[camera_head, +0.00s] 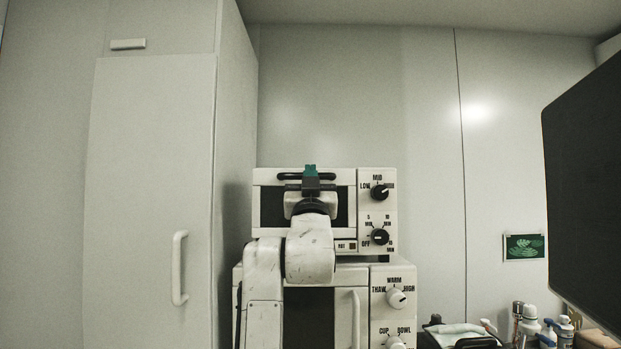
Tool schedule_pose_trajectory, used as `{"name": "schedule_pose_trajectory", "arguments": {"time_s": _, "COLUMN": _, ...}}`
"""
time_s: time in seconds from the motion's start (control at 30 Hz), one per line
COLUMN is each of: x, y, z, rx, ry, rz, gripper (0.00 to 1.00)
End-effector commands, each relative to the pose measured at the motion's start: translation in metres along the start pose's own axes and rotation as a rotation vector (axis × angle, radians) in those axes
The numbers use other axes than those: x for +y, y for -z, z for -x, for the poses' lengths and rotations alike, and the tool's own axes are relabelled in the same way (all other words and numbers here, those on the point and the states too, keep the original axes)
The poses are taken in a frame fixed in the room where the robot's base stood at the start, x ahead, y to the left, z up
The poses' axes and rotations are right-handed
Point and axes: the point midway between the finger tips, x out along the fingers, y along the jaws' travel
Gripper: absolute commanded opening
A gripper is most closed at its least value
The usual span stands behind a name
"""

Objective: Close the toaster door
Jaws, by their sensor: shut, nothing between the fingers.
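The white toaster (347,215) stands in the middle, with two black knobs on its right panel. Its door (265,180) has a dark window and a black horizontal bar handle near the top. The door looks upright in the front of the toaster; whether it is fully flush cannot be told. My gripper (310,170) is shut and empty, with green fingertips pointing up in front of the door's upper edge, over the middle of the handle. Whether it touches the handle cannot be told. My arm hides the middle and lower part of the door.
The toaster sits on a white microwave (377,300) with its own handle and knobs. A tall cabinet (150,200) with a vertical handle stands close on the left. Bottles (530,322) and small items crowd the lower right. A dark panel (590,190) juts in at the right edge.

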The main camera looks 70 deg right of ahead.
Motion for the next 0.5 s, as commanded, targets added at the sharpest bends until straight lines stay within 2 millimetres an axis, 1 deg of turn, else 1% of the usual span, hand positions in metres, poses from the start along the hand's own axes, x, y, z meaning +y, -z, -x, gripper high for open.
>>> {"name": "schedule_pose_trajectory", "arguments": {"time_s": 0.03, "x": 0.000, "y": -0.004, "z": 0.010, "rx": -0.003, "ry": 0.001, "rz": 0.000, "gripper": 0.00}}
{"name": "schedule_pose_trajectory", "arguments": {"time_s": 0.17, "x": 0.000, "y": -0.001, "z": 0.030, "rx": -0.003, "ry": 0.001, "rz": 0.000, "gripper": 0.00}}
{"name": "schedule_pose_trajectory", "arguments": {"time_s": 0.3, "x": 0.000, "y": 0.002, "z": 0.053, "rx": -0.003, "ry": 0.001, "rz": 0.001, "gripper": 0.00}}
{"name": "schedule_pose_trajectory", "arguments": {"time_s": 0.4, "x": -0.001, "y": 0.004, "z": 0.069, "rx": -0.003, "ry": 0.002, "rz": 0.000, "gripper": 0.00}}
{"name": "schedule_pose_trajectory", "arguments": {"time_s": 0.5, "x": 0.000, "y": 0.006, "z": 0.079, "rx": -0.004, "ry": 0.002, "rz": 0.000, "gripper": 0.00}}
